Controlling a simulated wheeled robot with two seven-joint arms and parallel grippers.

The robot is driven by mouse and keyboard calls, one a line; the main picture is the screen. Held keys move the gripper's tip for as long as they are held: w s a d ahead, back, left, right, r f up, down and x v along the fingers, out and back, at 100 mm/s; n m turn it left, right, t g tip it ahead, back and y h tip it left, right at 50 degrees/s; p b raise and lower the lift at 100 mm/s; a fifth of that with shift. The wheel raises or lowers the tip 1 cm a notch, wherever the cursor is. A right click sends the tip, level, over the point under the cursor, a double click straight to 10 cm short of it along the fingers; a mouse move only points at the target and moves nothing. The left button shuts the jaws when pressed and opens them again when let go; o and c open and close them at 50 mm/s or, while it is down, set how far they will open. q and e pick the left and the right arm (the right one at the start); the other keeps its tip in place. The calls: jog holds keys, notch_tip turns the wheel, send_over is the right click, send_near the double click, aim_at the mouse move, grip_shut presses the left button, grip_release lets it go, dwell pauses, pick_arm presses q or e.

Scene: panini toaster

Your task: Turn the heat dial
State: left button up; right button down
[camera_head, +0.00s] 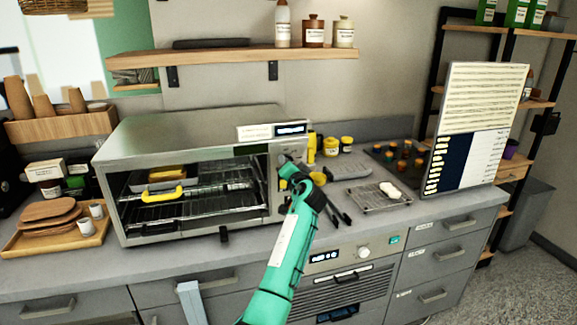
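The toaster oven (190,130) is a large steel box on the counter. Its front opening shows wire racks and a yellow-handled piece (162,194). Its control panel (272,165) is a narrow strip at the right of the front, with dark knob-like parts mostly covered by my gripper, so the heat dial's setting cannot be read.
A wooden tray (20,245) with boards and cups stands left of the toaster. Dark tongs (338,207), a wire rack (377,203) and yellow jars (346,143) are to the right. A lower appliance has a white knob (363,253). A shelf (230,56) hangs above.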

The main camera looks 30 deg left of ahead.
dwell(0.3)
pick_arm(q)
jog(key=o, duration=1)
jog(key=b+v, duration=0.3)
jog(key=v, duration=1)
jog(key=shift+s+d+b, duration=0.25)
jog(key=shift+d+b, duration=0.05)
jog(key=shift+b, duration=0.1)
